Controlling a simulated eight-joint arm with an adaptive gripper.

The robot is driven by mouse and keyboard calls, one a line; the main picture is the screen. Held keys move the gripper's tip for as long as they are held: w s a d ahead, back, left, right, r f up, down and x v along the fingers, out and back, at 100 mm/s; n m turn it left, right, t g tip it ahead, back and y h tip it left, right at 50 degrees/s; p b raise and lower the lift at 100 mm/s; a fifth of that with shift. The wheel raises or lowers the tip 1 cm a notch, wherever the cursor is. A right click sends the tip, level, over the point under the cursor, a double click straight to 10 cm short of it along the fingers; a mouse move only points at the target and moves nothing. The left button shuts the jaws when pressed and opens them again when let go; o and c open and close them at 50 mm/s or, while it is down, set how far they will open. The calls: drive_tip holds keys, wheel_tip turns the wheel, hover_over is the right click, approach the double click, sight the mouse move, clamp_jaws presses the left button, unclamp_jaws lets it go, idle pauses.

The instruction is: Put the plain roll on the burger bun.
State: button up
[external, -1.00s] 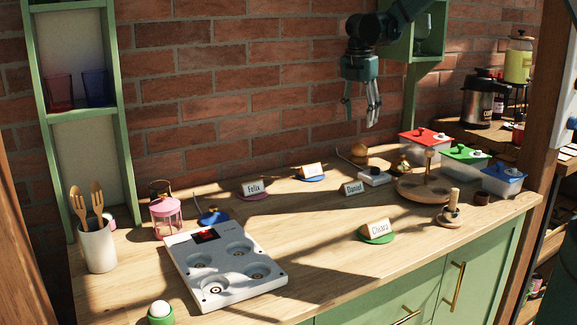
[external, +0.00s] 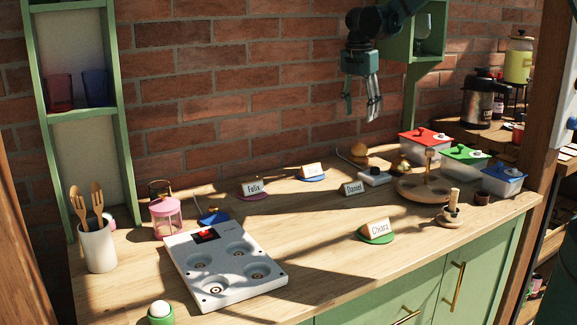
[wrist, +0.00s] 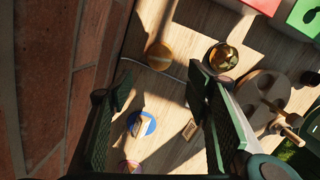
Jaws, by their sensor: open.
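A tan, rounded bread shape (external: 359,150) stands near the brick wall at the back of the table. It looks like a smaller rounded piece on top of a wider one, but I cannot clearly separate the plain roll from the burger bun. In the wrist view one round brown top (wrist: 159,56) shows, beyond the fingertips and roughly between them. My gripper (external: 361,108) hangs high above that part of the table, pointing down. Its fingers (wrist: 160,92) are apart, with nothing between them.
Name cards stand on the table, including Daniel (external: 353,188) and Felix (external: 253,187). Lidded boxes (external: 426,143) and a round wooden stand (external: 410,192) are to the right.

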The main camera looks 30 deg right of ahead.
drive_tip(key=s+r+m+t, duration=0.3)
drive_tip(key=s+r+m, duration=0.7)
drive_tip(key=s+r, duration=0.95)
drive_tip(key=s+f+m+t+y, duration=0.1)
drive_tip(key=s+m, duration=1)
drive_tip(key=s, duration=1.5)
drive_tip(key=f+t, duration=0.1)
drive_tip(key=t, duration=0.1)
drive_tip(key=shift+a+m+t, duration=0.25)
drive_tip(key=shift+m+t, duration=0.05)
drive_tip(key=shift+m, duration=0.1)
wheel_tip(320, 180, down, 6)
drive_tip(key=b, duration=0.6)
drive_tip(key=shift+r, duration=0.1)
